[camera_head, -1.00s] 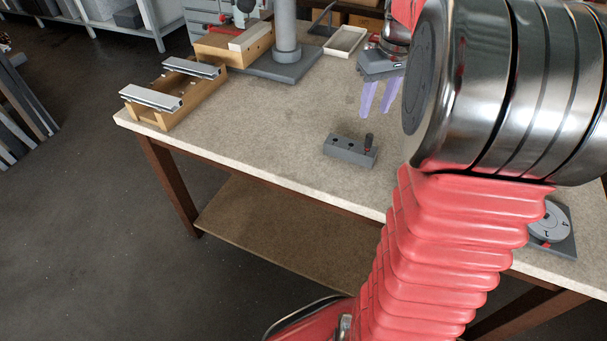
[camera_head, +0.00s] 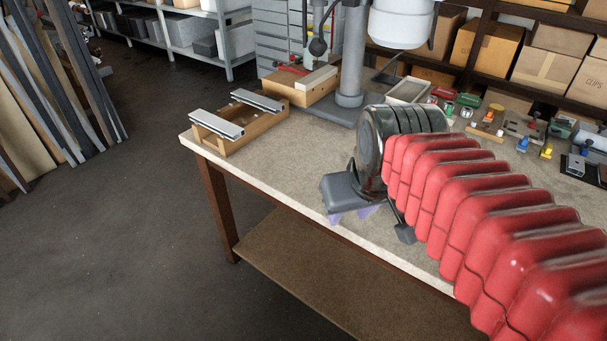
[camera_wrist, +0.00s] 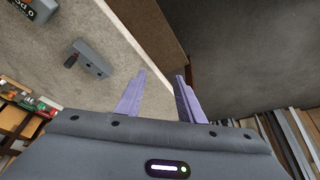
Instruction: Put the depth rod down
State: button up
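My gripper (camera_wrist: 160,74) is open and empty in the wrist view, its two lavender fingers apart over the table's edge. In the head view the gripper (camera_head: 352,215) is low at the table's front edge, fingers partly hidden by its grey body. A grey block with holes (camera_wrist: 95,60) lies on the table, away to the upper left of the fingers in the wrist view. A short dark peg with some red (camera_wrist: 71,61) is at one end of it; I take it for the depth rod. My arm seems to hide the block in the head view.
A wooden cradle (camera_head: 215,143) with two metal profiles stands at the table's left end. A grey column stand (camera_head: 350,85) and a pale tray (camera_head: 407,90) are behind. Small coloured parts lie at the back right. A dial device (camera_wrist: 22,12) is in the wrist view's corner.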

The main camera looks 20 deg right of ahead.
jog(key=s+a+f, duration=0.2)
jog(key=s+a, duration=0.2)
jog(key=shift+t+y, duration=0.3)
jog(key=shift+t, duration=0.1)
jog(key=shift+s+f, duration=0.1)
jog(key=shift+a, duration=0.1)
jog(key=shift+c, duration=0.5)
